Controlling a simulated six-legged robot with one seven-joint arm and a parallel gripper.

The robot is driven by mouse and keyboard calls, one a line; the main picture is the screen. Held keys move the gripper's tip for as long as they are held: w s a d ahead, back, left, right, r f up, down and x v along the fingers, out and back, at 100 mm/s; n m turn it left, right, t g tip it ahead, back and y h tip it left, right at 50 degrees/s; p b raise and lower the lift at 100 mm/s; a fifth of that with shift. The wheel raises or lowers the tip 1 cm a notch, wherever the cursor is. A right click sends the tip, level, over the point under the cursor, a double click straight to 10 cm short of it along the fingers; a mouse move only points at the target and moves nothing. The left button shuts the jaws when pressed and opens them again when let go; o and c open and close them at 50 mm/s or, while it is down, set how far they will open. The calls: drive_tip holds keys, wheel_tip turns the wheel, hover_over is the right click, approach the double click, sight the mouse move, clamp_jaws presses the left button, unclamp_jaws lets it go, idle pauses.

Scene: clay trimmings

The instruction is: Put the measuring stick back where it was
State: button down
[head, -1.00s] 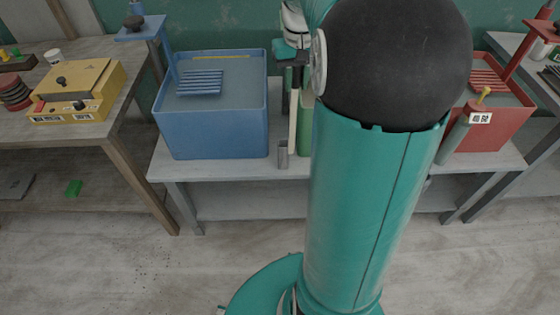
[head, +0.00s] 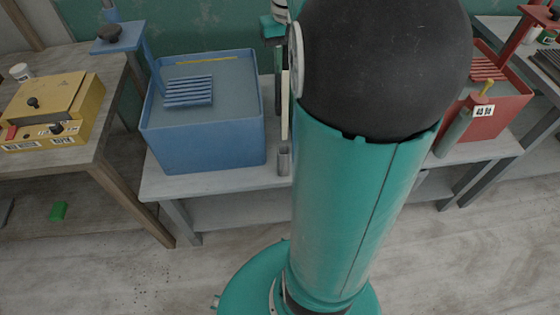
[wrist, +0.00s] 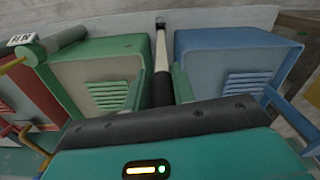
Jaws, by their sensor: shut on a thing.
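The measuring stick is a slim cream bar (head: 285,112) with a dark upper part, hanging about upright beside the blue bin in the head view. In the wrist view the stick (wrist: 161,52) runs away from me between two bins. My gripper (wrist: 160,88) is shut on its dark part, with a green finger on each side. In the head view my gripper is mostly hidden behind my arm. A small grey cup (head: 283,160) stands at the bench's front edge. The stick's lower end lines up with the cup, which also shows in the wrist view (wrist: 160,22); I cannot tell whether it is inside.
A blue bin (head: 205,148) stands close left of the stick in the head view. A green bin (wrist: 70,75) is on its other side, with a red bin (head: 490,118) beyond. A yellow box (head: 55,110) sits on the left table. The floor in front is open.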

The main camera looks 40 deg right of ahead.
sight(286, 117)
wheel_tip(286, 117, down, 18)
idle(0.5)
drive_tip(key=shift+f, duration=0.1)
drive_tip(key=c, duration=1.1)
unclamp_jaws()
drive_tip(key=shift+c, duration=0.2)
wheel_tip(286, 117, up, 12)
drive_tip(key=s+a+r+n+t, duration=0.1)
drive_tip(key=s+a+t, duration=0.1)
drive_tip(key=a, duration=0.7)
drive_tip(key=s+a+r+n+t, duration=0.1)
drive_tip(key=s+a, duration=0.3)
drive_tip(key=a, duration=0.4)
drive_tip(key=s+a+r+n+t, duration=0.2)
drive_tip(key=s+a+n, duration=0.1)
drive_tip(key=a, duration=0.6)
drive_tip(key=shift+s+a+r+t, duration=0.25)
drive_tip(key=shift+a+r+t, duration=0.05)
drive_tip(key=shift+r, duration=0.05)
